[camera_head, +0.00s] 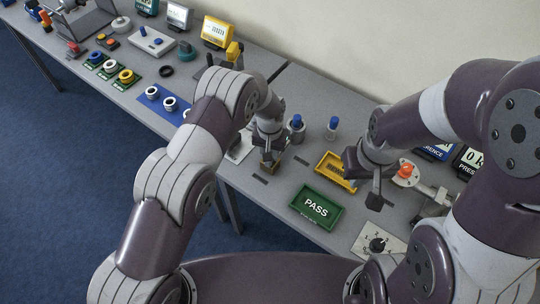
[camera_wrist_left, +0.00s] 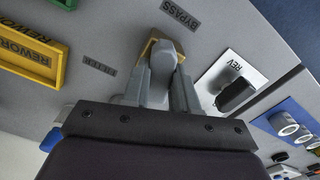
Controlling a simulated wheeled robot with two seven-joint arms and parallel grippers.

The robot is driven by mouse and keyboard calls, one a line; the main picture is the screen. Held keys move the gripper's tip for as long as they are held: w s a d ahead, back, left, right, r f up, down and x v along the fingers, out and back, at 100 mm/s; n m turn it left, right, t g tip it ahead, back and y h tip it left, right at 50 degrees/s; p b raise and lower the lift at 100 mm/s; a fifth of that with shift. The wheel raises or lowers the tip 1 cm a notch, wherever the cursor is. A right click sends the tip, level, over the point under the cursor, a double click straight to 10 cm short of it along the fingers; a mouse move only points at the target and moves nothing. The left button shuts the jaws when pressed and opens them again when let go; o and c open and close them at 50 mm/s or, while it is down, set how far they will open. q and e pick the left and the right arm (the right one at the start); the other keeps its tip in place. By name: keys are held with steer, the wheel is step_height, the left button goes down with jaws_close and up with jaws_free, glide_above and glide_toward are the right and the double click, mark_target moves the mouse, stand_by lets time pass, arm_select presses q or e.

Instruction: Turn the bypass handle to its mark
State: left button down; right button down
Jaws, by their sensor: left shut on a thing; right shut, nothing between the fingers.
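In the left wrist view, the bypass handle (camera_wrist_left: 160,58) is a grey rounded piece on a tan base, next to a BYPASS label (camera_wrist_left: 181,14). My left gripper (camera_wrist_left: 162,82) is shut on the handle, one finger on each side. In the head view my left gripper (camera_head: 268,162) is low over the table, and its fingers hide most of the handle. I cannot make out the handle's mark. My right gripper (camera_head: 375,194) is shut and empty, above the table to the right of the green PASS tray (camera_head: 336,217).
A white REV plate with a black knob (camera_wrist_left: 236,94) is close beside my left gripper. A yellow tray (camera_head: 326,171), blue-topped cylinders (camera_head: 332,127) and an orange knob (camera_head: 406,170) stand to the right. A blue strip with white rings (camera_head: 152,102) lies left.

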arm_select(q)
steer(key=n+b, duration=0.2)
steer(key=shift+w+f+n, duration=0.1)
steer(key=shift+n, duration=0.3)
steer(key=n+b, duration=0.2)
steer(key=n, duration=0.1)
steer(key=shift+n, duration=0.3)
steer(key=n+b, duration=0.2)
steer(key=n, duration=0.1)
steer(key=shift+d+n, duration=0.1)
steer(key=shift+n, duration=0.2)
steer(key=shift+w+r+n+b, duration=0.15)
steer(key=shift+n+b, duration=0.15)
steer(key=shift+n, duration=0.6)
steer(key=shift+s+r+n+b, duration=0.15)
steer(key=shift+n+b, duration=0.1)
steer(key=shift+n, duration=0.65)
steer(key=shift+w, duration=0.1)
steer(key=c, duration=0.9)
jaws_free()
steer(key=shift+c, duration=0.2)
steer(key=shift+o, duration=0.3)
